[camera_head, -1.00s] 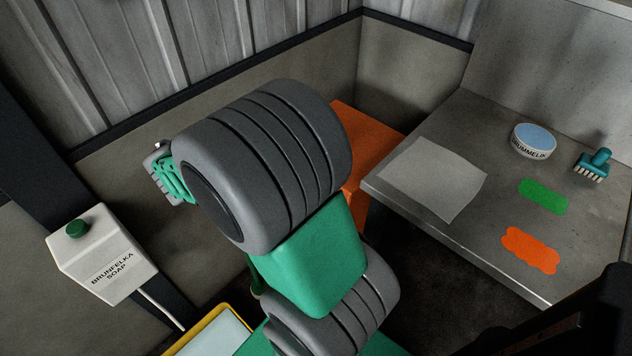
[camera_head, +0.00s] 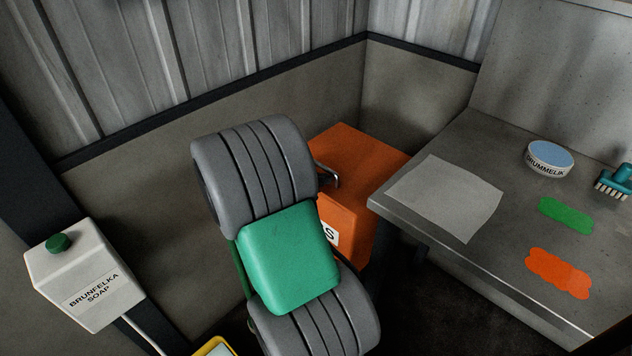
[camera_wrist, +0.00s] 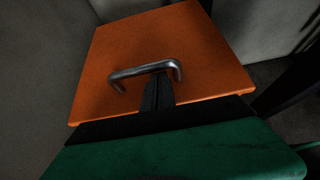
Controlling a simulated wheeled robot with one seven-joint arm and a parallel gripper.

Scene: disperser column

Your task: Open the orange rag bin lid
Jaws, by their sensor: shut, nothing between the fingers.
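The orange rag bin (camera_head: 347,223) stands in the corner, left of the bench, with part of a white label showing. Its lid (camera_head: 362,148) looks closed.
A soap dispenser (camera_head: 85,280) is at left. Walls close in behind the bin.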

